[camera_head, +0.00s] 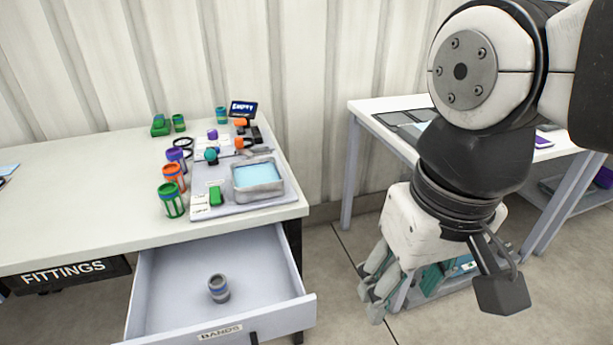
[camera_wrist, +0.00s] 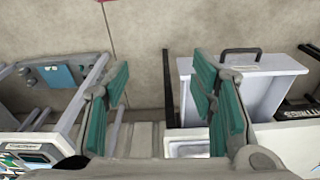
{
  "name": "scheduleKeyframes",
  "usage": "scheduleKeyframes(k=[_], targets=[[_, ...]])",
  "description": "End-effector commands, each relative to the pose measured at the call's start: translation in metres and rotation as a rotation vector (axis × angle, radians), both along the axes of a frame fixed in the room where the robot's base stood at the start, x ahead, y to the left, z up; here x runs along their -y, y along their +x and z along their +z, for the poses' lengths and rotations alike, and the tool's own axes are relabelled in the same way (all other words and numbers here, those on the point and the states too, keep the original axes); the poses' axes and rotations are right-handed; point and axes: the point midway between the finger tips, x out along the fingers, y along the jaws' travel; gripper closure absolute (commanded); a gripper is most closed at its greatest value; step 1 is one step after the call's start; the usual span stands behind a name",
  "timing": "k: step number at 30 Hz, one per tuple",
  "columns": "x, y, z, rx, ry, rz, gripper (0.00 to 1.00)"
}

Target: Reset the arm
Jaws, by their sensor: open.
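My gripper (camera_head: 375,283) hangs from my arm at the right of the head view, fingers pointing down, over the floor gap between the two tables. In the wrist view its two teal-padded fingers (camera_wrist: 160,82) are spread apart. Nothing is between them; floor and wall show behind. In the head view it is right of the open drawer (camera_head: 225,326) and apart from it. Part of the right table is hidden behind my arm.
The drawer labelled BANDS holds one grey canister with a blue band (camera_head: 219,288). The white table (camera_head: 80,218) carries purple, orange and green canisters and a grey tray (camera_head: 258,180). Another table (camera_head: 375,105) stands at right. Bare floor (camera_head: 335,290) lies between them.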

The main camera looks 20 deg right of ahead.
Motion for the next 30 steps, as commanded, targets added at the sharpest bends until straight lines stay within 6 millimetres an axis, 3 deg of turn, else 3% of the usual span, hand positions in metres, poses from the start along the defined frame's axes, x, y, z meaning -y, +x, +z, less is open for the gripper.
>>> scheduleKeyframes(k=[6, 26, 30], targets=[[0.005, -0.021, -0.006, 0.006, -0.014, 0.086, 0.49], [0.004, -0.020, -0.005, 0.006, -0.014, 0.088, 0.49], [0.005, -0.020, 0.017, 0.032, -0.015, 0.089, 0.49]])
